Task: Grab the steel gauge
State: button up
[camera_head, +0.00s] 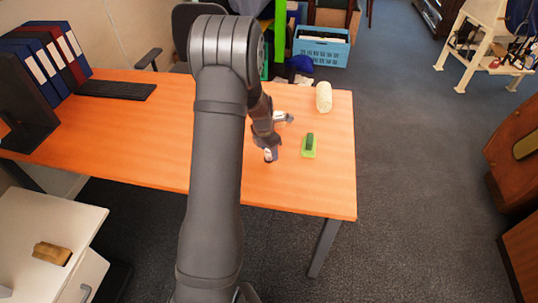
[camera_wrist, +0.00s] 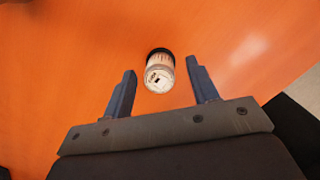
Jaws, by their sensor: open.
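A small round can-like thing with a pale, printed face and a dark rim, which I take for the steel gauge (camera_wrist: 159,76), stands out against the orange table in the wrist view. My gripper (camera_wrist: 160,66) is open, and its two dark fingers show on either side of the gauge in that picture. No contact shows between fingers and gauge, and the gap in depth is hard to judge. In the head view my wrist is over the right part of the table. A small pale thing (camera_head: 268,155) shows just below it; I cannot tell if it is the gauge.
On the orange table (camera_head: 330,190), a green block on a lime base (camera_head: 309,147) stands right of my wrist, with a cream roll (camera_head: 324,97) behind it. A keyboard (camera_head: 116,90) and binders (camera_head: 48,55) are at the left. The front right of the table is clear.

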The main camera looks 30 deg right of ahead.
jog(key=shift+d+f, duration=0.1)
jog(key=shift+f, duration=0.65)
jog(key=c, duration=1.1)
grip_shut()
jog(key=shift+r, duration=0.1)
